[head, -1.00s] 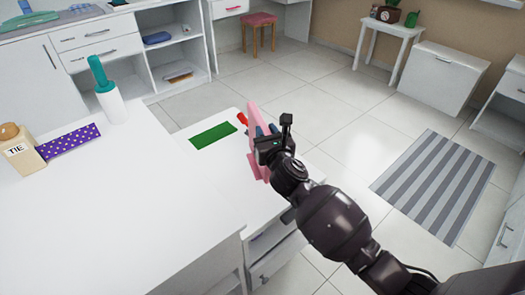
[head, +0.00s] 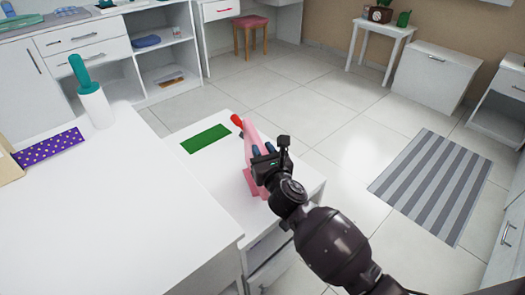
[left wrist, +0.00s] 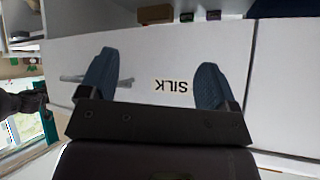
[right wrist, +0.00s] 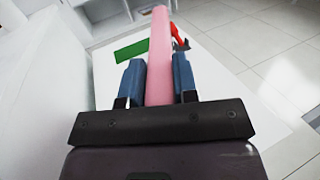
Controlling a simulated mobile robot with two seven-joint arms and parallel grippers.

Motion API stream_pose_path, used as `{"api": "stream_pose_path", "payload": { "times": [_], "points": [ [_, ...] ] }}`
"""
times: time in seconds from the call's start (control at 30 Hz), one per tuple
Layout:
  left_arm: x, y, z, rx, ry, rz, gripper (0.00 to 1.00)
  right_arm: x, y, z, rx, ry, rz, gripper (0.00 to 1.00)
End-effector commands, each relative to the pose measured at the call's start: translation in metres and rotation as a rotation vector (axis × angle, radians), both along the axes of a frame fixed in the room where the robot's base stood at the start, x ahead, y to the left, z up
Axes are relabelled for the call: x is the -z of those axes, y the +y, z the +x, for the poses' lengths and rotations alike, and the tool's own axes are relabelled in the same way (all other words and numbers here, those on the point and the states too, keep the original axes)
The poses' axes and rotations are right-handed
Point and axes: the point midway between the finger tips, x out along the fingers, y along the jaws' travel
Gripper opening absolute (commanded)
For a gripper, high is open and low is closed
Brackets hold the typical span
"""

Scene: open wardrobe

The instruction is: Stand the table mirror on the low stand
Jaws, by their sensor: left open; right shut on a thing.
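The table mirror (head: 251,182) is pink and upright, seen nearly edge-on at the low white stand (head: 207,171). My right gripper (head: 264,155) is shut on it, and the right wrist view shows the pink frame (right wrist: 160,60) between the two blue fingers (right wrist: 158,85). The mirror's foot is over or on the stand top near its right side; I cannot tell if it touches.
A green mat (head: 206,138) and a red-handled object (head: 237,121) lie on the stand's far part. A higher white counter (head: 110,220) is at left, with a teal-handled white container (head: 94,105) and a purple dotted box (head: 48,147). A striped rug (head: 430,185) lies on the floor.

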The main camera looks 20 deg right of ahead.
Motion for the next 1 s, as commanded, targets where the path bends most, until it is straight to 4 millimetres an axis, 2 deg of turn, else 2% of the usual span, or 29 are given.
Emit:
{"api": "stream_pose_path", "payload": {
  "times": [0.03,0.07,0.2,0.57,0.77,1.0],
  "points": [
    [0.002,0.0,-0.002,0.001,0.006,0.001,0.83,0.002,0.0,0.0,0.0,0.0,0.0,0.0],
    [0.002,0.0,-0.002,0.001,0.006,0.001,0.83,0.002,0.0,0.0,0.0,0.001,0.0,0.3],
    [0.004,0.001,-0.003,0.001,0.01,0.002,0.83,0.001,0.0,0.0,0.0,0.0,0.0,0.52],
    [0.002,0.001,-0.003,-0.001,0.008,0.001,0.83,-0.004,0.0,0.0,0.0,-0.002,0.0,0.53],
    [-0.001,0.002,-0.002,-0.008,0.004,-0.005,0.83,-0.004,0.001,-0.021,0.0,0.0,0.001,0.53],
    [-0.003,0.004,-0.006,-0.022,0.012,-0.014,0.83,-0.004,0.002,-0.061,0.001,-0.001,0.002,0.53]
  ]
}}
